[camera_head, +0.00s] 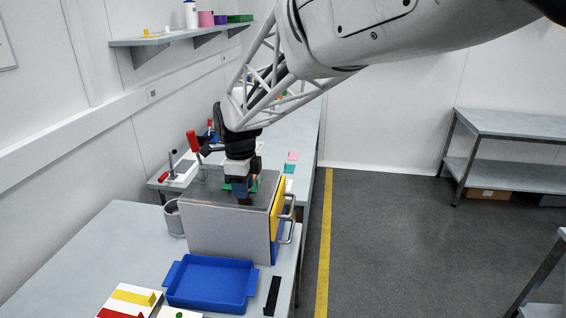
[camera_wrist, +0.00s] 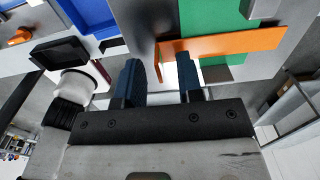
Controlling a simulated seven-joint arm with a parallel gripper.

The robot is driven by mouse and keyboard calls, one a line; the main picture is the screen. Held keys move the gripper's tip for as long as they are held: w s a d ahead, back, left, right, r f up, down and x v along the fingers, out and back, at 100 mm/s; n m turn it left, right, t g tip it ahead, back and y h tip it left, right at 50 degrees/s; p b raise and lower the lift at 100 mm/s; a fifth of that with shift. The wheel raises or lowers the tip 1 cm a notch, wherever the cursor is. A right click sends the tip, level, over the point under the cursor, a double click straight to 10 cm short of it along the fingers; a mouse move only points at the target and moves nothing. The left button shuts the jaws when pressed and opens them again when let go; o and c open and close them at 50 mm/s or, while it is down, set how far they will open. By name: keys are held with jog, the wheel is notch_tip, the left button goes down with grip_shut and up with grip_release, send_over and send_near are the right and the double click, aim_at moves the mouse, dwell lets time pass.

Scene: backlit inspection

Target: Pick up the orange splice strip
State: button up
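The orange splice strip (camera_wrist: 235,43) lies across a green sheet (camera_wrist: 205,20) in the wrist view, reaching from near the centre to the right. In the head view my gripper (camera_head: 243,198) points down just over the top of a grey metal box (camera_head: 228,232). A bit of green (camera_head: 227,186) shows beside it there. My gripper largely hides the strip in that view.
A blue tray (camera_head: 212,305) stands in front of the box, with a black strip (camera_head: 272,296) to its right. A grey cup (camera_head: 173,218) stands left of the box. Yellow (camera_head: 133,297) and red pieces lie at the bench front. The left bench area is clear.

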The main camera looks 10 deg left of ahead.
jog(key=shift+f, duration=0.25)
jog(key=shift+c, duration=0.5)
grip_shut()
